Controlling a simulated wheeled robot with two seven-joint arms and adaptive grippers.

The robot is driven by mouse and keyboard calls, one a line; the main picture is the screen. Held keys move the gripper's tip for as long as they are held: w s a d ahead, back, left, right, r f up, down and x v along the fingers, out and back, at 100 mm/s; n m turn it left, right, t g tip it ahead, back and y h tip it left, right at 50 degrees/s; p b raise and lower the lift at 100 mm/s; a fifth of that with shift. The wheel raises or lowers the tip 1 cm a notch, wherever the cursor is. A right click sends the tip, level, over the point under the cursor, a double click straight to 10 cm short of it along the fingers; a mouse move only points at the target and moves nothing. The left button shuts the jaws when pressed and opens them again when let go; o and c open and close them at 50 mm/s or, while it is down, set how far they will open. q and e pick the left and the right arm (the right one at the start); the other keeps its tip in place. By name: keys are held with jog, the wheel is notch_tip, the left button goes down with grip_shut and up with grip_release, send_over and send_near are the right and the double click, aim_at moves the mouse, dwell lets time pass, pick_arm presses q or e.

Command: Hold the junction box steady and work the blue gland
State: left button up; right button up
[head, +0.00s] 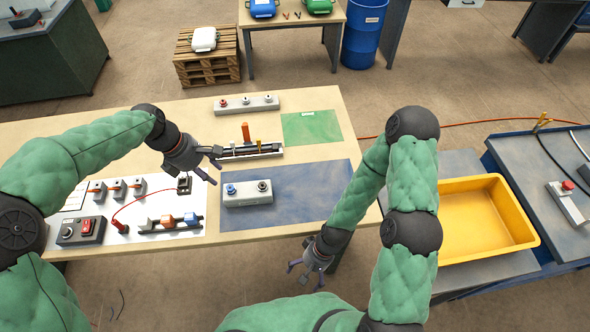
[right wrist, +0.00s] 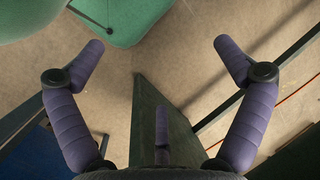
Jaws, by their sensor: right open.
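The junction box (head: 248,196) is a pale grey block lying on the blue mat (head: 310,205). A blue gland (head: 231,189) stands on its left end and a dark gland (head: 263,186) on its right end. My left gripper (head: 217,166) is above the table, just up and left of the box. Its fingers are spread and empty, apart from the box. My right gripper (head: 306,277) is low, off the table's front edge, away from the box.
A dark rail with an orange upright (head: 246,132) lies behind the box. A grey strip with several fittings (head: 246,104) and a green mat (head: 311,127) are farther back. A red-switch box (head: 81,231) and small blocks sit left. A yellow tray (head: 484,220) stands right.

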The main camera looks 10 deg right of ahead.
aim_at(269, 186)
jog(key=a+r+n+g+y, duration=0.1)
jog(key=a+r+g+y, duration=0.25)
jog(key=r, duration=0.65)
jog(key=a+r+n+g+y, duration=0.1)
jog(key=a+r+g+y, duration=0.1)
jog(key=r+g, duration=0.5)
jog(key=w+d+r+t, duration=0.2)
jog(key=w+t, duration=0.2)
jog(key=w, duration=0.4)
jog(key=w+d+r+t+y, duration=0.1)
jog(key=w+d+r+t, duration=0.1)
jog(key=w+t, duration=0.2)
jog(key=w+d+r+t+y, duration=0.1)
jog(key=w+d+t, duration=0.2)
jog(key=w, duration=0.8)
jog(key=shift+w+d+r+t, duration=0.1)
jog(key=shift+w+r+t, duration=0.25)
jog(key=shift+t, duration=0.3)
jog(key=x, duration=1)
jog(key=shift+a+f, duration=0.1)
jog(key=shift+a, duration=0.15)
jog(key=shift+s, duration=0.1)
jog(key=c, duration=1.4)
pick_arm(q)
jog(key=shift+o, duration=0.4)
pick_arm(e)
jog(key=shift+c, duration=0.4)
